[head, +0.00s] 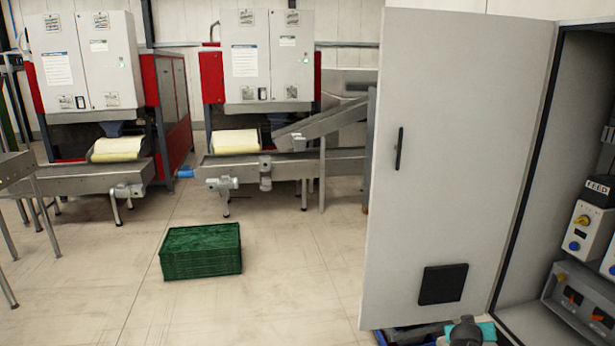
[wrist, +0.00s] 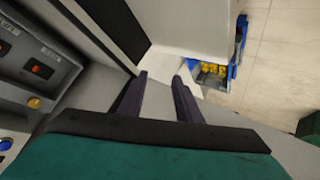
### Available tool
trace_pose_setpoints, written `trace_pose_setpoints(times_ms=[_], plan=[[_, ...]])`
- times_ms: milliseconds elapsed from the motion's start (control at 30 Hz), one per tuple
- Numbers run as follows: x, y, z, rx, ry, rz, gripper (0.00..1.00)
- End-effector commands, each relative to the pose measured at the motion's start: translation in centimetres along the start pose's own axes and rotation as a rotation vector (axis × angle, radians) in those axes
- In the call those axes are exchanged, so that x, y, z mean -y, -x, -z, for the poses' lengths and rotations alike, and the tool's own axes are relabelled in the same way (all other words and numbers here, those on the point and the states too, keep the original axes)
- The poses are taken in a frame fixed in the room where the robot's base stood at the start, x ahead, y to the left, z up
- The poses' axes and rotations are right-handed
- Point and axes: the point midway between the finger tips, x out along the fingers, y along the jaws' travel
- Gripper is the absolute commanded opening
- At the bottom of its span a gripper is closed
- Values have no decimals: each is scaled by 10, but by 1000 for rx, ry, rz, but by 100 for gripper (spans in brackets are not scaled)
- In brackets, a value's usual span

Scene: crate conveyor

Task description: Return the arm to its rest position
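In the wrist view, my gripper (wrist: 158,98) shows two dark fingers held apart with nothing between them. It is open and empty. Pale grey cabinet surfaces lie just beyond the fingertips. A control panel with an orange-yellow knob (wrist: 34,103) and a red switch (wrist: 42,71) is to the left of the fingers. In the head view, only a small grey and teal part of my arm shows at the bottom, below the open cabinet door (head: 455,170). My gripper's fingers cannot be made out there.
The open cabinet (head: 590,110) holds controls at the right. A green crate (head: 201,251) stands on the floor. A blue bin (wrist: 225,72) with yellow items is past the door's edge. Two red and grey machines with conveyors (head: 290,165) stand behind.

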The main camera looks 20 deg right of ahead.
Motion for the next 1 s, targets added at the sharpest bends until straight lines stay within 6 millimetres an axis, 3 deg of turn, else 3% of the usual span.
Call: trace_pose_setpoints(times_ms=[100, 467, 700, 1000], plan=[[50, 5, -3, 46, 12, 66, 31], [186, 40, -28, 205, 68, 250, 31], [269, 78, -54, 318, 129, 366, 31], [360, 140, -95, 466, 231, 498, 31]])
